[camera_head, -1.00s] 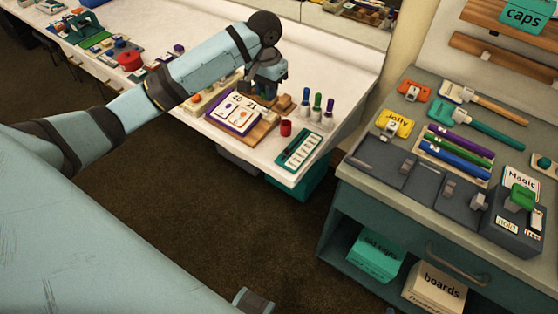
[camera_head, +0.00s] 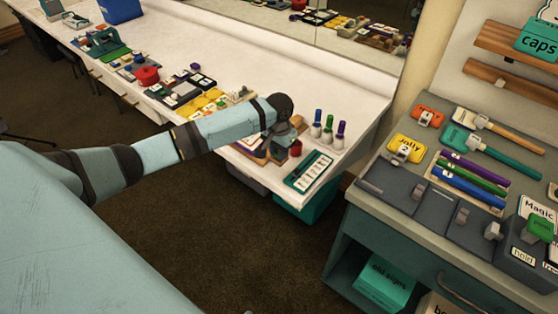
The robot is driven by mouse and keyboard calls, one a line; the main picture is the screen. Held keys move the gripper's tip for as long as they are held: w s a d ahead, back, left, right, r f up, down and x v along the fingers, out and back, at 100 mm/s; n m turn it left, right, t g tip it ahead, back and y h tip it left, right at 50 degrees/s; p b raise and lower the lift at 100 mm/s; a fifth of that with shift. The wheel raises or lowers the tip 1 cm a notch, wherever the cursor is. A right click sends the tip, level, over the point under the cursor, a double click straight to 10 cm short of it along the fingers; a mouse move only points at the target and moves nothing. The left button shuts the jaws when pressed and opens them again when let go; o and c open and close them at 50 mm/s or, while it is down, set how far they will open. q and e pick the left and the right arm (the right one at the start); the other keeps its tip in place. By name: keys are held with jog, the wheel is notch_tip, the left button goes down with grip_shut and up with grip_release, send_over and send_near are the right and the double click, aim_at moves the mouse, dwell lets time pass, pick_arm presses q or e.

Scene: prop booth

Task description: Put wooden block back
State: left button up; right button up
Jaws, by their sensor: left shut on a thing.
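My left gripper (camera_head: 280,143) is at the near end of the long white counter, over a wooden board (camera_head: 256,156) by the small red cup (camera_head: 295,148). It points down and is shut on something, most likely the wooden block. My forearm and wrist cover the jaws, so the block itself cannot be made out. The board and the calendar-like card on it are mostly hidden behind my arm. My right gripper is not in view.
Three capped markers (camera_head: 328,130) stand right of the gripper. A green-edged card strip (camera_head: 308,171) lies at the counter's near corner. Other props crowd the counter further left. A grey cabinet (camera_head: 398,205) with tools and pens stands at right, across a floor gap.

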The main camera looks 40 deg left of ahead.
pick_arm(q)
notch_tip(320, 180, down, 4)
jog(key=shift+f, duration=0.2)
jog(key=o, duration=0.8)
jog(key=shift+f, duration=0.1)
jog(key=shift+o, duration=0.2)
